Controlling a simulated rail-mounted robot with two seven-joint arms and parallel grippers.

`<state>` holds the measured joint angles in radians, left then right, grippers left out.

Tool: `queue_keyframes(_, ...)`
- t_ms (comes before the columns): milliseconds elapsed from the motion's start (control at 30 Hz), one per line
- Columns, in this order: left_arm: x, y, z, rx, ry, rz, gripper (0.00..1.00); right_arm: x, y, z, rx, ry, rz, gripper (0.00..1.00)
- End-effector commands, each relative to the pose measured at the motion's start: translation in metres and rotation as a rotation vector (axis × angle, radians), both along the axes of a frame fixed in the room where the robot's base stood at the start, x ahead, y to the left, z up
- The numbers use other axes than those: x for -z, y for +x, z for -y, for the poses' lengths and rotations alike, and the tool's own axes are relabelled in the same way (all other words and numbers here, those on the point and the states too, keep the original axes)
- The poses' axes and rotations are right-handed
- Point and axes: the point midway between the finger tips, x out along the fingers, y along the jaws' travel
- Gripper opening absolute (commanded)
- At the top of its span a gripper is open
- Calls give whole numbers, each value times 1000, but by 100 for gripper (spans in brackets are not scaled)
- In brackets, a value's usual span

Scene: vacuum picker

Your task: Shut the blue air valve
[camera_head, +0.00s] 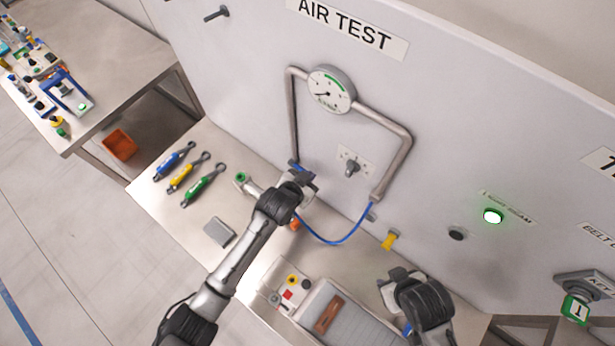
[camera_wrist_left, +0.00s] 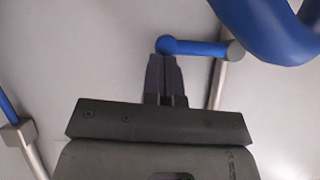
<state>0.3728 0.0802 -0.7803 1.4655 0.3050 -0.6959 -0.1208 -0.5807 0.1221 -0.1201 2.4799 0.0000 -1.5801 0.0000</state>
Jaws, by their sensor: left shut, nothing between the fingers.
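The blue air valve handle (camera_head: 294,166) sits on the left leg of the pipe loop under the gauge, partly hidden by my left gripper (camera_head: 306,180). In the left wrist view the handle (camera_wrist_left: 200,48) is a short blue lever that sticks out sideways from the metal pipe (camera_wrist_left: 217,85), with a round end on the left. There my left gripper's fingers (camera_wrist_left: 166,62) are closed together and empty, with their tips right at that round end. I cannot tell whether they touch it. My right gripper (camera_head: 392,281) is low at the right, its fingers unclear.
A round gauge (camera_head: 331,89) tops the pipe loop on the wall panel. A blue hose (camera_head: 338,242) hangs below the loop. The bench holds several coloured tools (camera_head: 187,178), a grey block (camera_head: 219,232) and a button box (camera_head: 290,292). A green lamp (camera_head: 492,216) glows at the right.

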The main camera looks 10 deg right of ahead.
Motion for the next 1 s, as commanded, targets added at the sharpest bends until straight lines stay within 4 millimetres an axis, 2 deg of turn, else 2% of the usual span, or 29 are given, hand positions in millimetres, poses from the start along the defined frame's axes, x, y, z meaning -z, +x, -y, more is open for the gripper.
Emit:
queue_keyframes(267,-7,-1,0,-1,-1,-1,0,-8,0,0,0,0,-1,43)
queue_keyframes(600,-49,-10,-2,0,0,0,0,-57,0,0,0,0,-1,43)
queue_keyframes(667,-43,-18,-10,1,1,1,0,-46,0,0,0,2,5,43)
queue_keyframes(1000,-74,-53,-39,1,0,1,0,-36,0,-1,2,4,-2,43)
